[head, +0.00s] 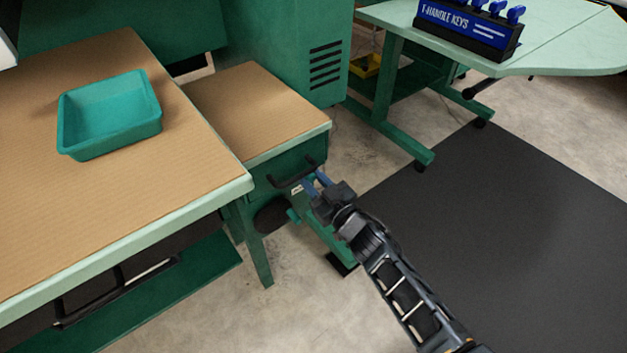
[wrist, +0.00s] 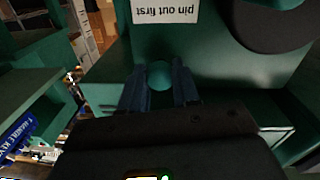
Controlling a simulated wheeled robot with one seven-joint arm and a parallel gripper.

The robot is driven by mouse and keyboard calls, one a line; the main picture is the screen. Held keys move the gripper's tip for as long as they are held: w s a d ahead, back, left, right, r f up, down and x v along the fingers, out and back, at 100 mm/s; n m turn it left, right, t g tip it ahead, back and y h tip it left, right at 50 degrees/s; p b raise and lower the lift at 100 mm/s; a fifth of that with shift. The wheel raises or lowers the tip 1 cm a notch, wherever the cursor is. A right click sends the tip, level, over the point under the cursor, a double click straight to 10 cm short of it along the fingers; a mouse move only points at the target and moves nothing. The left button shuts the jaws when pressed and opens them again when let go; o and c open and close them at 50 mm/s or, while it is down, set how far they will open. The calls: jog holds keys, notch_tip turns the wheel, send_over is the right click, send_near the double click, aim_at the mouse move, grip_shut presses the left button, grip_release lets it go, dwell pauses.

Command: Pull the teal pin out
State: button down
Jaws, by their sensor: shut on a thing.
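The teal pin (wrist: 160,75) shows in the wrist view as a round knob between the two blue fingers of my gripper (wrist: 161,86). My gripper is shut on it. In the head view my gripper (head: 316,182) is at the front of the small green drawer cabinet (head: 262,172), beside its black handle (head: 290,178). The pin is not clearly visible in the head view. A white label (wrist: 166,11) reading "pin out first" appears upside down just beyond the pin in the wrist view. The pin's shaft is hidden.
A teal tray (head: 110,115) sits on the cardboard-topped bench (head: 190,155) at left. A blue T-handle key holder (head: 470,28) stands on the pale green table (head: 575,50) at upper right. A dark mat (head: 510,220) covers the floor at right, with open floor around it.

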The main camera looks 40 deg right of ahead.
jog(key=s+p, duration=0.1)
jog(key=s, duration=0.1)
jog(key=shift+s, duration=0.3)
jog(key=c, duration=0.8)
grip_release()
jog(key=s+p, duration=0.1)
jog(key=s, duration=0.7)
jog(key=shift+a, duration=0.2)
